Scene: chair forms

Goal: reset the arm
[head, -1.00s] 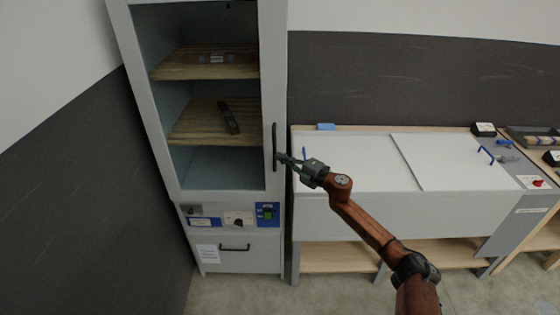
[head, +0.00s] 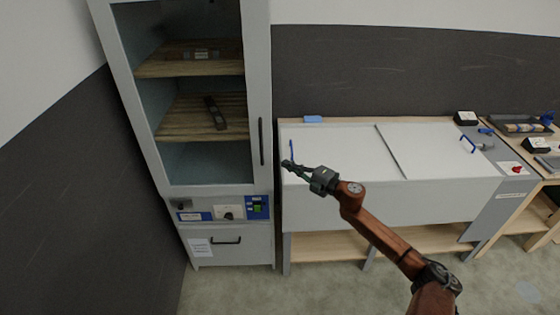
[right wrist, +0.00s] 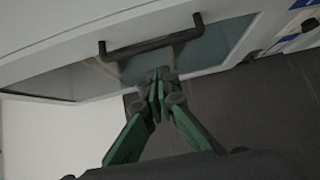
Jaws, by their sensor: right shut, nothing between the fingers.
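My right gripper (head: 286,164) is shut and empty, with its arm (head: 380,233) coming in from the lower right in the head view. It is in front of the white workbench's left end, just right of the grey cabinet (head: 259,60). The cabinet's black door handle (head: 261,142) is to the left of the fingertips and apart from them in the head view. The right wrist view shows the closed green-and-grey fingers (right wrist: 158,85) with the handle (right wrist: 150,43) beyond them. My left gripper does not show.
The cabinet has a glass door, wooden shelves (head: 190,58) and a lower drawer with a handle (head: 226,240). The white bench (head: 340,150) stands to the right. Another table with black devices (head: 537,146) is at the far right. The floor in front is clear.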

